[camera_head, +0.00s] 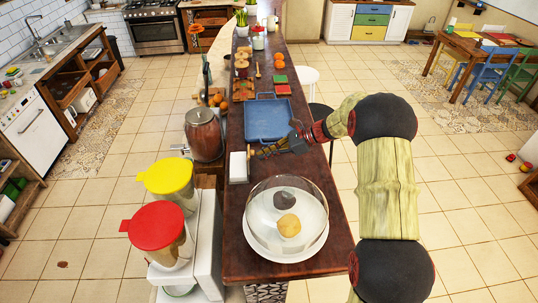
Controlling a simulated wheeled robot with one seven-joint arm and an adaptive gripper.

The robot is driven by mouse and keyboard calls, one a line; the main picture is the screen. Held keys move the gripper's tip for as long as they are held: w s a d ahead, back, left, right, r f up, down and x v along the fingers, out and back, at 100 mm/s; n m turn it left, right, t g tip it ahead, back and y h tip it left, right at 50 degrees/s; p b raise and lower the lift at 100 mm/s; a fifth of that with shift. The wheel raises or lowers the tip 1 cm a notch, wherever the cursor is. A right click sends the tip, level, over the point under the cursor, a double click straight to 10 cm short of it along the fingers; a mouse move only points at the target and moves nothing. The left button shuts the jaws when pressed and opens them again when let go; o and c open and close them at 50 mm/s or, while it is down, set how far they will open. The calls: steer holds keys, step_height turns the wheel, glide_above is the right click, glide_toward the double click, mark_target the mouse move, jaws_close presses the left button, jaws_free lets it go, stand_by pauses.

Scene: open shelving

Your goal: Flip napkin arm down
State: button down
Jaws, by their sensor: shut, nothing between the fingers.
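A small white napkin block (238,166), apparently the napkin holder with its stack, stands on the left part of the long dark counter (240,212). My gripper (260,153) reaches in from the right over the counter. Its tips are shut and empty, close to the right side of the napkin block. I cannot tell whether they touch it. The napkin arm is too small to make out here, and the gripper may hide part of it.
A blue tray (268,118) lies just behind my gripper. A glass-domed cake plate (287,222) stands in front. A barrel-shaped dispenser (204,135), a yellow-lidded container (167,176) and a red-lidded one (158,227) stand left.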

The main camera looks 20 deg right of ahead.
stand_by(0.3)
steer(key=shift+a+r+h+p, duration=0.2)
steer(key=shift+r+h+p, duration=0.1)
steer(key=shift+h+p, duration=0.15)
